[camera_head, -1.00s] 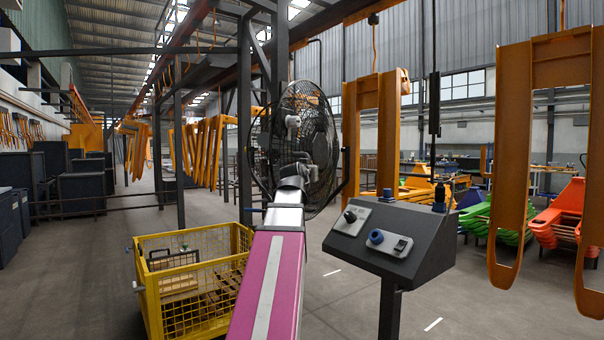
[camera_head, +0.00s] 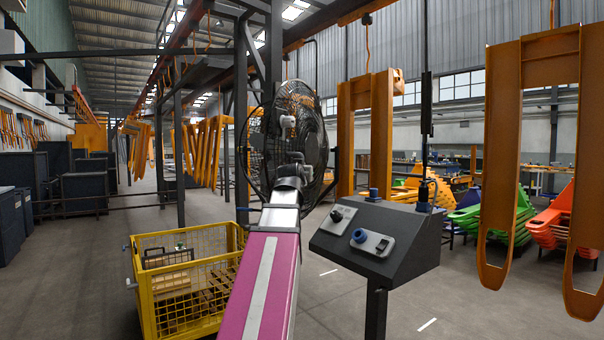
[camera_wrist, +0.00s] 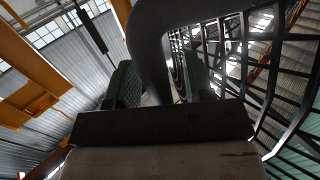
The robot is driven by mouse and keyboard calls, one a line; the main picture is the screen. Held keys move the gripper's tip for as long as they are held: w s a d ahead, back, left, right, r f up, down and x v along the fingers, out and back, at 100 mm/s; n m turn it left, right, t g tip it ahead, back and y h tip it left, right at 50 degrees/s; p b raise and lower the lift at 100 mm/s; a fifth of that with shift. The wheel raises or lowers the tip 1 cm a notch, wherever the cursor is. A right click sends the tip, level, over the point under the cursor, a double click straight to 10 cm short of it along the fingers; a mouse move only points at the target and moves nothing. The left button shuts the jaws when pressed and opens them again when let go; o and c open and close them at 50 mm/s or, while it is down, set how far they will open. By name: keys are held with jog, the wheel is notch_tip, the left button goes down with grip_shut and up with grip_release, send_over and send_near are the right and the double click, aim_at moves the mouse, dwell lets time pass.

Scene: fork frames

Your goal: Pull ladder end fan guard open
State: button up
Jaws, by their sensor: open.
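The fan guard (camera_head: 314,118) is a round black wire cage around a fan, upright in the middle of the head view, beyond the end of my arm. A dark bent handle bar (camera_head: 335,165) stands out at its right side. In the wrist view the guard's wires (camera_wrist: 272,75) fill the right side. A thick dark curved tube (camera_wrist: 150,45) comes down toward the space between the fingers of my gripper (camera_wrist: 160,82). My gripper is open, one finger on each side of the tube's lower part. I cannot tell whether either finger touches it. In the head view the fingers are not clear.
A grey control box (camera_head: 375,240) on a post stands close at the right of my arm. A yellow mesh crate (camera_head: 190,233) is on the floor at the left. Orange frames (camera_head: 500,150) hang at the right. Dark steel posts (camera_head: 241,110) rise behind the fan.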

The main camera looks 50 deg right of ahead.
jog(key=shift+a, duration=0.1)
jog(key=v, duration=1)
jog(key=shift+s+a, duration=0.15)
jog(key=shift+a, duration=0.15)
dwell(0.4)
